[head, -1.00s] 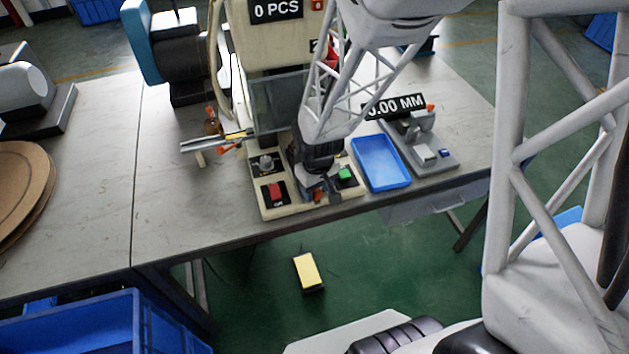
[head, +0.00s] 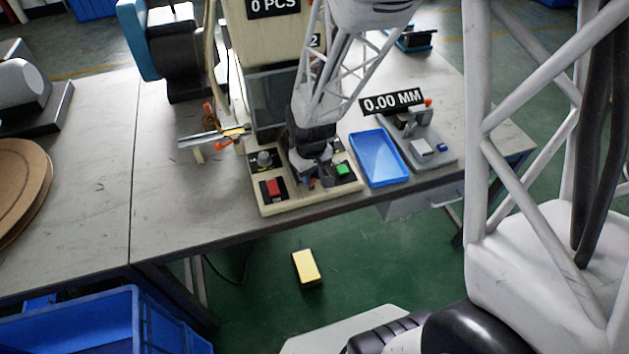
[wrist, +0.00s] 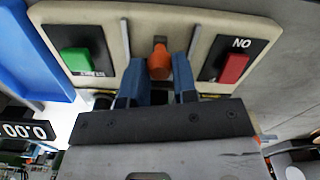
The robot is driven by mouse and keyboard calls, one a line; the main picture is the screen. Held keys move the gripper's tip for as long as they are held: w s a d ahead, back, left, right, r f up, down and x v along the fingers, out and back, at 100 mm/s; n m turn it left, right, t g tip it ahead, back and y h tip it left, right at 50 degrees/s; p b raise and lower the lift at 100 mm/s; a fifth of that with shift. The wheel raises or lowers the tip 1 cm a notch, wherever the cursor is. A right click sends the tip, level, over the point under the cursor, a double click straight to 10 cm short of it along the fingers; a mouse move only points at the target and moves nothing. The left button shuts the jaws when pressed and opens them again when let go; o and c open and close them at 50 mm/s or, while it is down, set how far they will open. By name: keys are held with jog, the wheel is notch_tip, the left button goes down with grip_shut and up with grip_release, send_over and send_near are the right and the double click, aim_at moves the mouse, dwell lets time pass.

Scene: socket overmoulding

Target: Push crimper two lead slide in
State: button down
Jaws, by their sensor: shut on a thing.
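The crimper (head: 283,190), a cream machine with a "2" label, stands on the table. Its base carries a red button (head: 274,188) and a green button (head: 343,169). Between them is the lead slide's orange handle (wrist: 159,62), clear in the wrist view and only a small patch in the head view. My gripper (wrist: 158,80) points down at the base, its two blue fingers one on each side of the handle, shut on it. The rest of the slide is hidden under my gripper. The gripper also shows in the head view (head: 312,178).
A blue tray (head: 379,158) stands just right of the crimper, with a grey measuring device (head: 422,150) reading 0.00 MM beyond it. A metal rail with orange clips (head: 215,138) juts out at left. The table's front edge is close to the base.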

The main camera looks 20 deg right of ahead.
jog(key=w, duration=0.7)
jog(key=shift+w, duration=0.1)
jog(key=c, duration=0.9)
grip_release()
jog(key=shift+r, duration=0.2)
notch_tip(320, 180, up, 7)
jog(key=shift+f, duration=0.1)
jog(key=shift+r, duration=0.3)
